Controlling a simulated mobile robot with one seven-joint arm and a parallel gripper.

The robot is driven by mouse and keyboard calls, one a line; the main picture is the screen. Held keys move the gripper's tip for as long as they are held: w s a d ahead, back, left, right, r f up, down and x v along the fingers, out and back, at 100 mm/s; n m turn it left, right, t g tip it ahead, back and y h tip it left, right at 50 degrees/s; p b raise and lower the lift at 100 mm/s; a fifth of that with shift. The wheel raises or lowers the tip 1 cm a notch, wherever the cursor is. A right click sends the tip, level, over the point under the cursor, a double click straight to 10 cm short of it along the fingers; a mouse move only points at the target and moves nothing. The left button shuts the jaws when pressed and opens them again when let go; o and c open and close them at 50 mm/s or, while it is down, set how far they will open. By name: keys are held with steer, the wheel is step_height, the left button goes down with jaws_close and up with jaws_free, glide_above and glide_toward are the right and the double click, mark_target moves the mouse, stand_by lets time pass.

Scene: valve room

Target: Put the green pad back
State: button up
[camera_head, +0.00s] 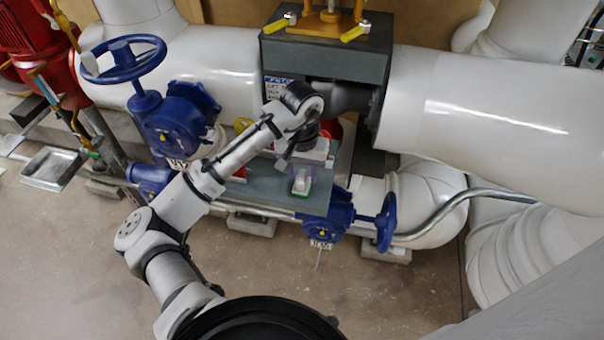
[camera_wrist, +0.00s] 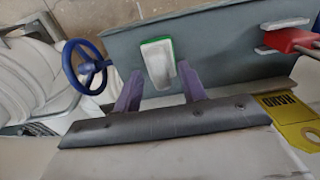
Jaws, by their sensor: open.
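The green pad (camera_head: 300,184) lies on the grey shelf (camera_head: 262,188), near its front right part. It shows a whitish block on top with a green rim. In the wrist view the green pad (camera_wrist: 157,62) is just beyond and between my fingertips, with its green edge at the far end. My gripper (camera_head: 284,160) is over the shelf, close to the pad on its left. In the wrist view my gripper (camera_wrist: 160,76) has two purple fingers spread apart, with nothing seen held. Whether the fingers touch the pad is unclear.
A red and white object (camera_wrist: 288,38) lies on the shelf, farther right in the wrist view. A yellow tag (camera_wrist: 292,118) is near my gripper. A blue handwheel (camera_head: 386,222) stands right of the shelf. Large white pipes (camera_head: 480,115) and a dark block (camera_head: 328,52) rise behind.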

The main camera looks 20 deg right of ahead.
mark_target(302, 175)
step_height(302, 175, up, 11)
steer(key=shift+b, duration=0.3)
steer(key=shift+f, duration=0.1)
